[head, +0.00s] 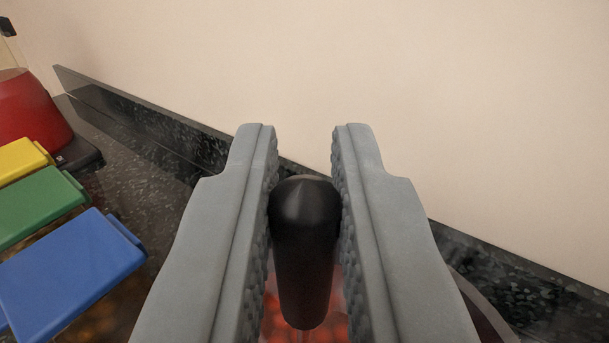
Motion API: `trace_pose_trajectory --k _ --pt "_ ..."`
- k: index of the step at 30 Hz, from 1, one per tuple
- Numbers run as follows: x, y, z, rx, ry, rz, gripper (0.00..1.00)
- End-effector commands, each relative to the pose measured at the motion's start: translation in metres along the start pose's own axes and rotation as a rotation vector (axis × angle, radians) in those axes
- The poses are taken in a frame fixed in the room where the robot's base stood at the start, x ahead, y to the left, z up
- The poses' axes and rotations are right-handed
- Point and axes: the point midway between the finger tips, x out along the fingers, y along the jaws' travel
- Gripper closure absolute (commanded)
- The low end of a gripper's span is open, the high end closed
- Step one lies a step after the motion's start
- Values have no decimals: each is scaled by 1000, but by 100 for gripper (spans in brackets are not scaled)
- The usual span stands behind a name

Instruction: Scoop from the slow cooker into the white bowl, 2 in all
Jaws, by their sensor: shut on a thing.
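My gripper (305,170) is shut on a black handle (303,245), which stands roughly upright between the two grey fingers. The handle looks like that of a scoop or ladle, but its lower end is hidden. Below the handle, between the fingers, a reddish-orange surface shows, perhaps the slow cooker's contents (345,290). A curved rim (482,302) shows at the lower right, partly behind the right finger; it may be the slow cooker's edge. The white bowl is not in view.
Containers with yellow (22,158), green (40,205) and blue (70,275) lids stand at the left. A red appliance (28,112) stands behind them. The dark speckled counter (115,150) ends at a low backsplash (165,130) against a plain beige wall (350,60).

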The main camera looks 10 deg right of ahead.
Motion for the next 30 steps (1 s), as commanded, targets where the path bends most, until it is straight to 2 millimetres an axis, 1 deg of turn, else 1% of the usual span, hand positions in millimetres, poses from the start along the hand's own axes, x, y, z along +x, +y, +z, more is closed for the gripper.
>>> trace_pose_trajectory --k 30 --pt "0 0 -55 0 2 0 100"
